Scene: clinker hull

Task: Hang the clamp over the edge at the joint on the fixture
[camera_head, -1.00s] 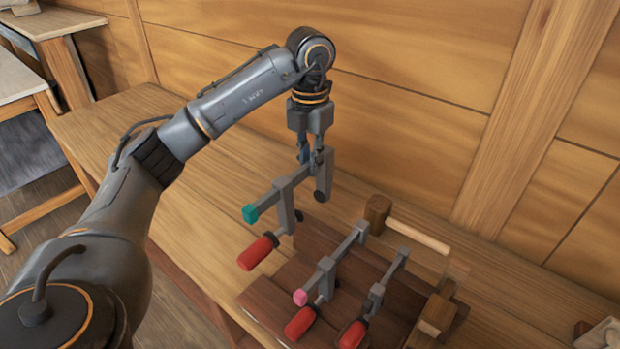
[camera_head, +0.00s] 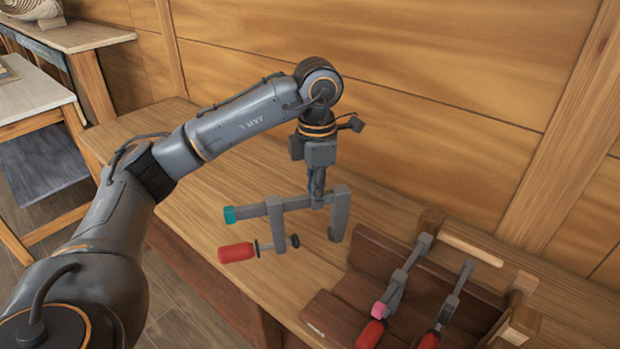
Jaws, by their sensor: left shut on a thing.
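My left gripper (camera_head: 317,188) is shut on the bar of a grey clamp (camera_head: 298,202) with a teal end (camera_head: 229,215) and a red handle (camera_head: 237,253). The bar lies roughly level, with its jaws pointing down. The clamp appears held above the bench, to the left of the fixture of dark overlapping planks (camera_head: 335,317), and does not visibly touch it. A clamp with a pink end (camera_head: 378,310) and another grey clamp (camera_head: 455,300), both with red handles, sit on the fixture. The joint is not clearly seen. My right gripper is not in view.
The wooden bench (camera_head: 200,205) is bare to the left of the fixture. Pale wooden blocks (camera_head: 521,325) and a rail (camera_head: 471,249) stand at the fixture's right and back. A plank wall (camera_head: 450,80) rises behind. A pale-topped table (camera_head: 35,95) stands at far left.

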